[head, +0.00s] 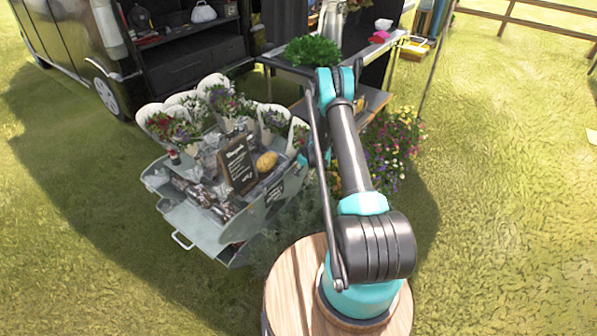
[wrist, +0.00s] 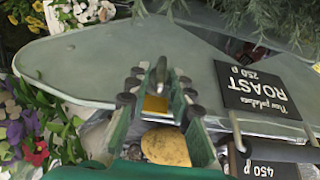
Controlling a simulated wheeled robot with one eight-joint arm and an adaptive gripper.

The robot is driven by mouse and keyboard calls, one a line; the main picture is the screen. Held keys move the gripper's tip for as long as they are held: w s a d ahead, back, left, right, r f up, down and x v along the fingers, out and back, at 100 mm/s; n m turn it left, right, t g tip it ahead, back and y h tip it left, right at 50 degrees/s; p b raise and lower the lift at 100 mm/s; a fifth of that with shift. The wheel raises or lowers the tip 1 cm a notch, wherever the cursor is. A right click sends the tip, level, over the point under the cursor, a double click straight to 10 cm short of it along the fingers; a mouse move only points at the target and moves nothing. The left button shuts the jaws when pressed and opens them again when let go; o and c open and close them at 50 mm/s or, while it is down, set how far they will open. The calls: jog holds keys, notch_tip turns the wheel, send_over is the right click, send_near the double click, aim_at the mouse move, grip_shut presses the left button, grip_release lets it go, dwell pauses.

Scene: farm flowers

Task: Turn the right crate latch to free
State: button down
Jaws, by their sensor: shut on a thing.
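In the wrist view, my gripper (wrist: 157,88) has its green and dark jointed fingers closed around a small grey metal piece, which I take for the right crate latch (wrist: 161,70). A yellow-brass patch (wrist: 155,105) shows just below it between the fingers. The latch is at the grey metal side panel (wrist: 80,62) of the crate. Its turned angle is hard to tell because the fingers cover much of it. In the head view, my gripper (head: 303,158) is at the right side of the grey crate (head: 285,190), and the latch is hidden there.
A potato (wrist: 166,147) lies close to the fingers. A black price sign (wrist: 258,92) is on the panel. A chalkboard (head: 237,166) and flower pots stand on the crate. Flowering plants (head: 395,145) grow to the right. Open grass lies left and right.

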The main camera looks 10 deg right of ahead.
jog(key=c, duration=1.4)
grip_release()
jog(key=shift+o, duration=0.2)
jog(key=v, duration=1.2)
